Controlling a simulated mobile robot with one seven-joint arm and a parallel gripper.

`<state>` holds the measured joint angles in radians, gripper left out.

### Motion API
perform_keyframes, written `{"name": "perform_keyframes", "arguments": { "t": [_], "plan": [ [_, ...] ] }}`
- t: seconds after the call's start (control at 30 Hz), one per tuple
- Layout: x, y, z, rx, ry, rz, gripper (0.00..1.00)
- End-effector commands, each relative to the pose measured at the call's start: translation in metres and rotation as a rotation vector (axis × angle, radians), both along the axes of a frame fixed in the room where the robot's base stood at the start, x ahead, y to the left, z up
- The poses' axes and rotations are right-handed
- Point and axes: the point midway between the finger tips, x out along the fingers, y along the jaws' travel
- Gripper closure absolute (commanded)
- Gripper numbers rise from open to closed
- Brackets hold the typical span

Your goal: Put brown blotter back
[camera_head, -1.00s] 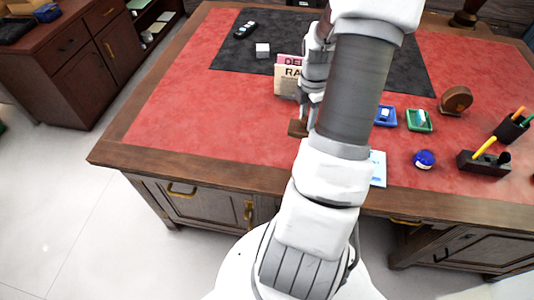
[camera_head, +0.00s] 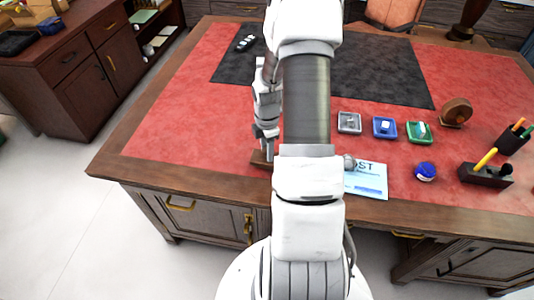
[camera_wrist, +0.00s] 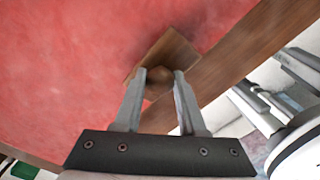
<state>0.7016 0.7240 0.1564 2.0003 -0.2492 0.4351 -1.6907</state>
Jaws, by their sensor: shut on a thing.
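The brown blotter (camera_wrist: 163,55) is a small wooden block with a round knob. It shows between my fingertips in the wrist view, over the red desk top beside its wooden border. My gripper (camera_wrist: 160,74) is shut on the knob. In the head view my gripper (camera_head: 265,142) points down near the front edge of the desk, left of my arm, and the blotter (camera_head: 259,159) shows below it, partly hidden by my arm. I cannot tell whether the blotter touches the desk.
Right of my arm are grey (camera_head: 349,123), blue (camera_head: 384,128) and green (camera_head: 419,132) trays, a light blue card (camera_head: 367,182), a blue round item (camera_head: 425,171) and a black pen holder (camera_head: 486,175). A dark mat (camera_head: 385,72) lies behind. The left red surface is clear.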

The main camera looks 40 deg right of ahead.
Motion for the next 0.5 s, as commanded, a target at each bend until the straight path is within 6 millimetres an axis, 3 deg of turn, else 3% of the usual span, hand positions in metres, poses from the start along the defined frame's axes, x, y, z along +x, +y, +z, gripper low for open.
{"name": "perform_keyframes", "arguments": {
  "t": [0.13,0.5],
  "plan": [
    [0.000,0.000,-0.019,0.000,0.000,0.001,1.00],
    [0.000,0.000,-0.024,0.000,-0.001,0.001,1.00]
  ]
}}
